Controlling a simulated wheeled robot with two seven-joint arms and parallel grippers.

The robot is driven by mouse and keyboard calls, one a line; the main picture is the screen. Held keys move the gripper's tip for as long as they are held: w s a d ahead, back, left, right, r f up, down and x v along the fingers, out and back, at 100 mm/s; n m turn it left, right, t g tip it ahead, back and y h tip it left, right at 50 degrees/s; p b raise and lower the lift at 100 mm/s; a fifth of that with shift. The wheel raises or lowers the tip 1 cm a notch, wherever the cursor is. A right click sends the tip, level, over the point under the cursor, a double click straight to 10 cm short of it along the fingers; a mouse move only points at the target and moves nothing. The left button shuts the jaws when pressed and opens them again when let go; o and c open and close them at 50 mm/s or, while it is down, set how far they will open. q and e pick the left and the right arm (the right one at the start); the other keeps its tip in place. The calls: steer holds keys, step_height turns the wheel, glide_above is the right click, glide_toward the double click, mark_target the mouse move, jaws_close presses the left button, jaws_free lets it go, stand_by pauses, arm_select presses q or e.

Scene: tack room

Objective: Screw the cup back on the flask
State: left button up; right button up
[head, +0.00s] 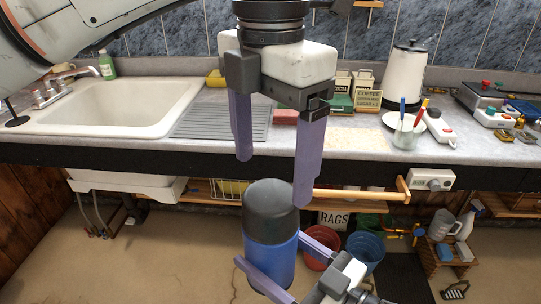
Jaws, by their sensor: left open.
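The flask (270,262) has a blue body and is upright in front of the counter, over the floor. A dark grey cup (270,212) sits on top of it, and I cannot tell how tightly. My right gripper (271,249) comes from the lower right and is shut on the blue body, one finger on each side. My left gripper (273,178) points straight down above the cup. Its two purple fingers are open and wide apart, with nothing between them. The flask's bottom is partly hidden by my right gripper.
Behind is a counter (350,146) with a sink (120,108), a kettle (404,74) and a pen jar (407,133). A wooden rail (355,194) runs below its edge. Buckets (365,251) stand on the floor. The space around the flask looks clear.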

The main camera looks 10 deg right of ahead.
mark_target(271, 195)
steer(key=shift+r, duration=0.1)
arm_select(q)
steer(key=shift+f, duration=4)
steer(key=c, duration=1.1)
steer(key=shift+m, duration=0.8)
steer(key=o, duration=1.2)
steer(key=shift+o, duration=0.2)
steer(key=shift+r, duration=0.15)
step_height(271, 195, up, 12)
steer(key=shift+f, duration=0.2)
